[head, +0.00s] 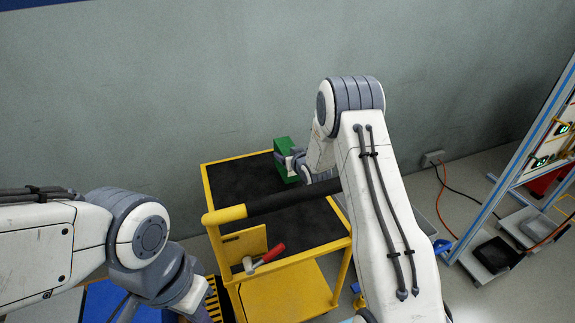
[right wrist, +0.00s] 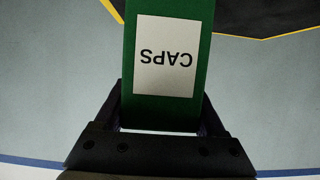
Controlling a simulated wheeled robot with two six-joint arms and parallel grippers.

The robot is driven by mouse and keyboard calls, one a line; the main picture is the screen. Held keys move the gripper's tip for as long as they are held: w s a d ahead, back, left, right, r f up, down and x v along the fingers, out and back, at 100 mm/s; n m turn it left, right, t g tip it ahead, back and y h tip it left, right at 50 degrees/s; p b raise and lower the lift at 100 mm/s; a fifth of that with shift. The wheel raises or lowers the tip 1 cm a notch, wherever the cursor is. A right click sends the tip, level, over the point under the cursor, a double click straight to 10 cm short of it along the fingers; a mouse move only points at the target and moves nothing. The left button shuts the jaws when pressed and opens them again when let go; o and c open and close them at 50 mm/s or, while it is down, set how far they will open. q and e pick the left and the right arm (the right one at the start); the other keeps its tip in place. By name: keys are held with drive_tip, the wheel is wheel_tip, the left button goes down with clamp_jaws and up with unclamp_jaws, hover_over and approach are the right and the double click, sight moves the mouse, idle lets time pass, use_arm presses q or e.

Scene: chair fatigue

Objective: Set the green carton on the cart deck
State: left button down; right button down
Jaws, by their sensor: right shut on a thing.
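The green carton (head: 283,147) is at the far edge of the cart deck (head: 235,182), which is black with a yellow rim. My right gripper (head: 291,163) is shut on the carton, and my right forearm hides part of the deck. In the right wrist view the carton (right wrist: 200,60) is between the fingers, with a white label reading CAPS upside down. The deck (right wrist: 255,15) shows behind it at the top. I cannot tell whether the carton touches the deck. My left arm comes in at lower left; its fingers are out of the picture.
The yellow cart handle with a black grip (head: 275,201) crosses in front of the deck. A red-handled hammer (head: 265,258) is at the cart's near side. A grey wall stands behind the cart. A blue-framed rack (head: 515,150) and grey trays are at right. The visible deck is bare.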

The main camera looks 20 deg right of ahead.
wheel_tip(320, 180, down, 3)
drive_tip(key=shift+f, duration=0.15)
drive_tip(key=shift+f+b, duration=0.2)
drive_tip(key=shift+b, duration=0.15)
unclamp_jaws()
drive_tip(key=shift+r, duration=0.1)
